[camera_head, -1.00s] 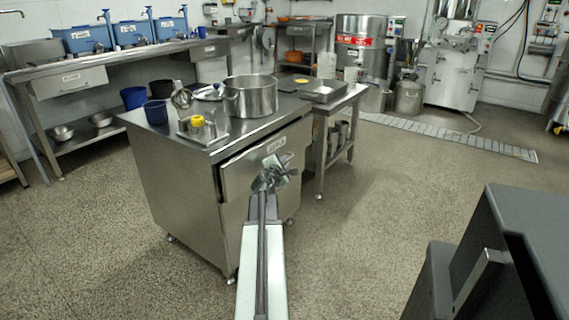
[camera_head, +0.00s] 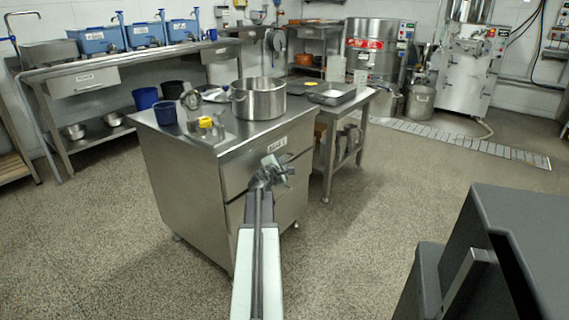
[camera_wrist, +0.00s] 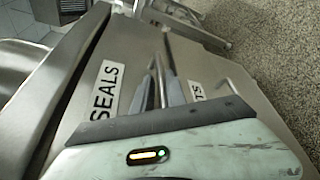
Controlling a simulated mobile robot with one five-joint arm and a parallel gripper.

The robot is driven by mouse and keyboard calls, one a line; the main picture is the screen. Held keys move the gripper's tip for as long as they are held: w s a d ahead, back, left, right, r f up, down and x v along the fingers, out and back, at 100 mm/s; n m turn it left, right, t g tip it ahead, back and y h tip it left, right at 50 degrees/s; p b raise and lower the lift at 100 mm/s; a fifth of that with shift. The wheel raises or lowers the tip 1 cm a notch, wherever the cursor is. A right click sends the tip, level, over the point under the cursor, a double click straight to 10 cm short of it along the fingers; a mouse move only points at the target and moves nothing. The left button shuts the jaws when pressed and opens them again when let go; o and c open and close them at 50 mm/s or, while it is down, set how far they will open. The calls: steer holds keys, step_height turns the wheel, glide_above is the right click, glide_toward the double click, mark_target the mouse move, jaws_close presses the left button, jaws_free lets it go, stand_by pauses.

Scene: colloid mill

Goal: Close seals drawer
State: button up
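The seals drawer (camera_head: 250,172) is the upper drawer of the steel cabinet, with a white label under the worktop. In the head view its front looks about flush with the cabinet. In the wrist view the drawer front (camera_wrist: 133,68) fills the middle, with the label SEALS (camera_wrist: 106,90) left of my fingers. A dark seam runs along the drawer's top edge. Whether the tips touch the front I cannot tell.
The worktop (camera_head: 222,147) holds a large pot (camera_head: 258,99), a blue cup (camera_head: 165,113) and a small fixture with a yellow part (camera_head: 206,123). A lower side table (camera_head: 345,103) stands to the right.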

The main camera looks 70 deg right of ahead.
steer(key=p+v, duration=0.1)
steer(key=v, duration=0.6)
steer(key=shift+a+p, duration=0.3)
steer(key=shift+a, duration=0.05)
steer(key=shift+s, duration=0.1)
